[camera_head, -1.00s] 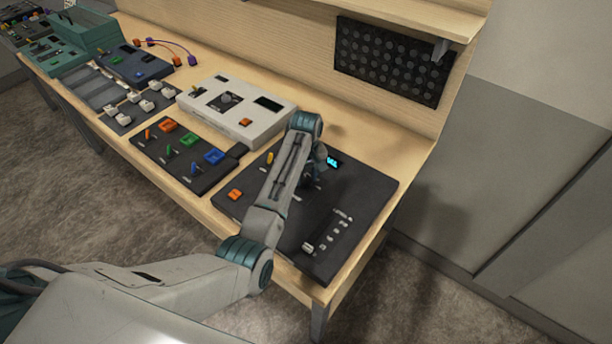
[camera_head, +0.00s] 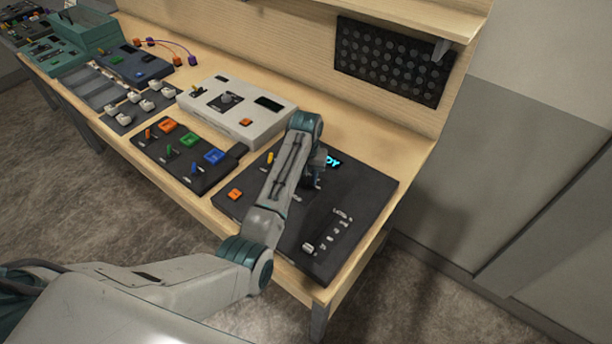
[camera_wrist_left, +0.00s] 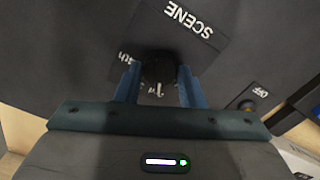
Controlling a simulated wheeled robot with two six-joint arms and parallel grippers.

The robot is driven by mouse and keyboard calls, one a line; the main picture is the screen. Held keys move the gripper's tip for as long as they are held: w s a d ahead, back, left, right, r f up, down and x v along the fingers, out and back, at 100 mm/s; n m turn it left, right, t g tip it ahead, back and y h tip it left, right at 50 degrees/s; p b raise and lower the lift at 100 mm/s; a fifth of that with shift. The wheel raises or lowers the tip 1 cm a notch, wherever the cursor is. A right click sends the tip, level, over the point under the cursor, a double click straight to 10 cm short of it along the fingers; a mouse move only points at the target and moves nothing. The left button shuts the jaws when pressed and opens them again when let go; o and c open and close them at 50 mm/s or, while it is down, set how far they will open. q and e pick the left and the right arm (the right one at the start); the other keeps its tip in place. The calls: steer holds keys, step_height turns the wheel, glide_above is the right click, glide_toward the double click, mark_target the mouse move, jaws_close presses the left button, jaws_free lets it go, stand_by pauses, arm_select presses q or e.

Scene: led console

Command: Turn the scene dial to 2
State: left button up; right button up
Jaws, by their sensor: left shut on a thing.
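The scene dial (camera_wrist_left: 158,68) is a dark round knob on a dark square plate marked SCENE (camera_wrist_left: 170,32) in the left wrist view. Some white markings show around the knob, but my gripper hides part of them and I cannot read the dial's setting. My left gripper (camera_wrist_left: 157,80) has one blue finger on each side of the knob and is shut on it. In the head view my left gripper (camera_head: 316,176) is over the black console (camera_head: 360,190), and my arm hides the dial. My right gripper is not in view.
A cyan-lit display (camera_head: 332,161) is just behind the gripper, partly covered. The console also has an orange button (camera_head: 235,194) and a white slider (camera_head: 308,247). A panel with coloured buttons (camera_head: 190,158) and a white console (camera_head: 238,108) are to the left. An OFF-marked control (camera_wrist_left: 247,105) is nearby.

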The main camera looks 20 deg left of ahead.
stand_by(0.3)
arm_select(q)
steer(key=o, duration=1)
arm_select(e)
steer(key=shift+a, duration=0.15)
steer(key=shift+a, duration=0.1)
